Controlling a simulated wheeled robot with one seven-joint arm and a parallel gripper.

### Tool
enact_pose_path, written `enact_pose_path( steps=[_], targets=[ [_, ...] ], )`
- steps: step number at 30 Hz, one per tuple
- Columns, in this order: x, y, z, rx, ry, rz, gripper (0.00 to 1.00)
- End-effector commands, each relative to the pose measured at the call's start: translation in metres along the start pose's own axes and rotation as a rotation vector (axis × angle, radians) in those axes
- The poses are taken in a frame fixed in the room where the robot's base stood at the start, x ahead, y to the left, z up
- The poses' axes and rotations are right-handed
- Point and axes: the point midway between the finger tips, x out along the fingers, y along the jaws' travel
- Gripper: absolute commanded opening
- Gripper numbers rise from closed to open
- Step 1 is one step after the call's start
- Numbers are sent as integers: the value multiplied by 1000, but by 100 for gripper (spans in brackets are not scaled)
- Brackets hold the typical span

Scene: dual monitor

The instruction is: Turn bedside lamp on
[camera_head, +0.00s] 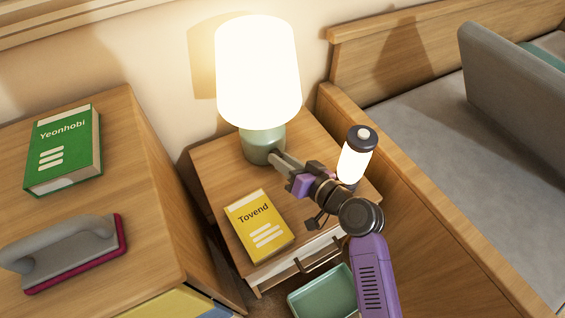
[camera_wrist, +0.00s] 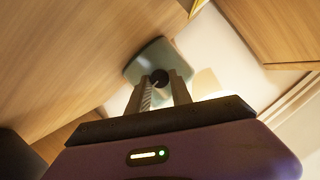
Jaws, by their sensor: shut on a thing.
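The bedside lamp has a white shade (camera_head: 258,70) that glows brightly and lights the wall behind it. Its green base (camera_head: 262,143) stands on the wooden nightstand (camera_head: 212,165); the base also shows in the wrist view (camera_wrist: 143,65). My gripper (camera_head: 273,157) reaches in from the right, with its fingertips at the front of the base. In the wrist view my gripper's fingers (camera_wrist: 161,84) are shut on a small dark round knob (camera_wrist: 159,76) on the base. The fingers hide part of the knob, and the head view does not show it clearly.
A yellow book (camera_head: 259,225) lies on the nightstand near my arm. A white cylinder with a dark cap (camera_head: 353,165) stands close to my gripper's right. A green bin (camera_head: 322,297) is below. A cabinet (camera_head: 130,190) stands left and a bed (camera_head: 420,110) right.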

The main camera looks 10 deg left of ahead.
Motion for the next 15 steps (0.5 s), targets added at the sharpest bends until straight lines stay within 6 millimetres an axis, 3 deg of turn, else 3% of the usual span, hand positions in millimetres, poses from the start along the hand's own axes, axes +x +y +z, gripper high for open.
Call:
enact_pose_path(
  steps=[15],
  targets=[
    [0,1,1,82,1,-28,0]
  ],
)
